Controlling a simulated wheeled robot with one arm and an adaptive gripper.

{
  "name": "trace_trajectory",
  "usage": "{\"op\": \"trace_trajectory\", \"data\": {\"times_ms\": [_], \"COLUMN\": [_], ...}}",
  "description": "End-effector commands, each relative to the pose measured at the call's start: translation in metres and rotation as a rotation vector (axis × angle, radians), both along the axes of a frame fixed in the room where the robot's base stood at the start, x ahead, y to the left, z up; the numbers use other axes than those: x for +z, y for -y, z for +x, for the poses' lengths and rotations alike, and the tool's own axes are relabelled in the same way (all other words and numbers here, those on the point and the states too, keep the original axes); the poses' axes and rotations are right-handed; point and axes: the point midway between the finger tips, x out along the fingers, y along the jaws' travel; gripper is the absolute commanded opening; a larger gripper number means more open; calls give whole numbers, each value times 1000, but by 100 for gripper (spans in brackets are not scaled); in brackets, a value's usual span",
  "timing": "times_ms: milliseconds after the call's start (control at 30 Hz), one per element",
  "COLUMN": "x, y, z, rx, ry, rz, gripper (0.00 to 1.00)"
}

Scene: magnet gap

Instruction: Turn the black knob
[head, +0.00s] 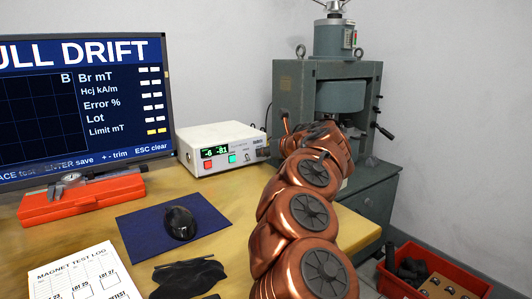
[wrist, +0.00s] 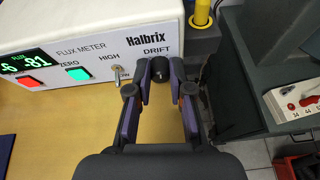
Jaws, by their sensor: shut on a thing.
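The black knob (wrist: 160,72) sits on the front of the white flux meter (wrist: 95,40), below the word DRIFT. In the wrist view my gripper (wrist: 162,80) has its two purple-lined fingers on either side of the knob, shut on it. The meter's display (wrist: 24,61) is lit green and seems to read -81 at its right. In the head view the flux meter (head: 222,138) stands at the back of the desk, and my copper arm reaches up beside it. My gripper's fingertips are hard to make out there.
A small toggle switch (wrist: 120,74) stands just left of my fingers. A yellow post (wrist: 202,12) is close at the right. A green press (head: 340,85) stands behind my arm. A mouse (head: 180,222) and a red case (head: 82,196) lie on the desk.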

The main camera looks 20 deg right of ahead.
Motion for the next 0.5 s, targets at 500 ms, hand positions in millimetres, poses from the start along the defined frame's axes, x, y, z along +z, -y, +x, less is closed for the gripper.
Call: {"op": "trace_trajectory", "data": {"times_ms": [500], "x": [3], "y": [0], "z": [0], "rx": [1], "ry": [-12], "rz": [51], "gripper": [0]}}
